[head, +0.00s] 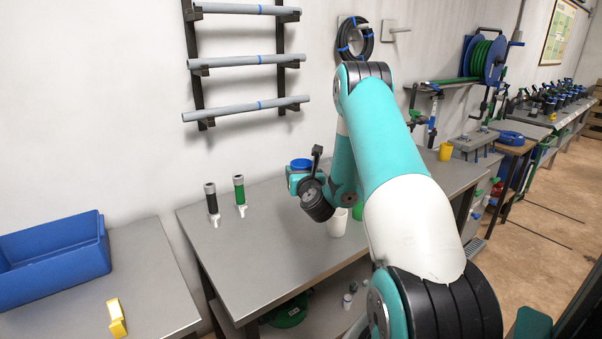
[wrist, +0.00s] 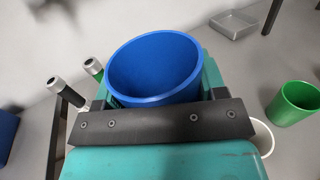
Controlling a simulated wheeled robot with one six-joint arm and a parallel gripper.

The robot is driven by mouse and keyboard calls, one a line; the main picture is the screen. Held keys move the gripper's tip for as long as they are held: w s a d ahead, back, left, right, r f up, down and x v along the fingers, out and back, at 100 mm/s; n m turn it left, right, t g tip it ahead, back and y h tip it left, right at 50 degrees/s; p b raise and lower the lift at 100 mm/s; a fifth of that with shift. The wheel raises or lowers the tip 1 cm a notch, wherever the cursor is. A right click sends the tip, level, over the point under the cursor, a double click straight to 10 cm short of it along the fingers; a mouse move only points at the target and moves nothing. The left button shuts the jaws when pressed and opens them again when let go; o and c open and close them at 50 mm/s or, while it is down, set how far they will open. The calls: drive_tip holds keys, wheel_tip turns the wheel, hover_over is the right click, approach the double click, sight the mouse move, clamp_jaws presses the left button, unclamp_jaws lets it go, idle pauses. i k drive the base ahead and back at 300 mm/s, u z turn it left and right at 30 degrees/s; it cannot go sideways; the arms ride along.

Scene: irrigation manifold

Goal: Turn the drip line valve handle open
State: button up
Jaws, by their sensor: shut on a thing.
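My gripper (head: 300,175) is above the grey workbench and shut on a blue cup (wrist: 157,68). The cup's blue rim also shows in the head view (head: 301,164); its lower part is hidden by the gripper. In the wrist view the open mouth of the cup faces up between the jaws. I cannot pick out the drip line valve handle for sure. Several small valve-like fittings (head: 551,102) stand on a far bench at the right in the head view, too small to tell apart. My gripper is far from them.
A white cup (head: 337,224) and a green cup (wrist: 294,103) stand on the workbench (head: 262,252) near my gripper. A black-bodied fitting (head: 212,203) and a green-bodied one (head: 239,192) stand at its left. A blue bin (head: 52,252) is on the left table. Pipes hang on a wall rack.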

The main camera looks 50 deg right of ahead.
sight(431, 122)
drive_tip(key=z, duration=3.4)
drive_tip(key=i, duration=3.15)
drive_tip(key=u, duration=3.45)
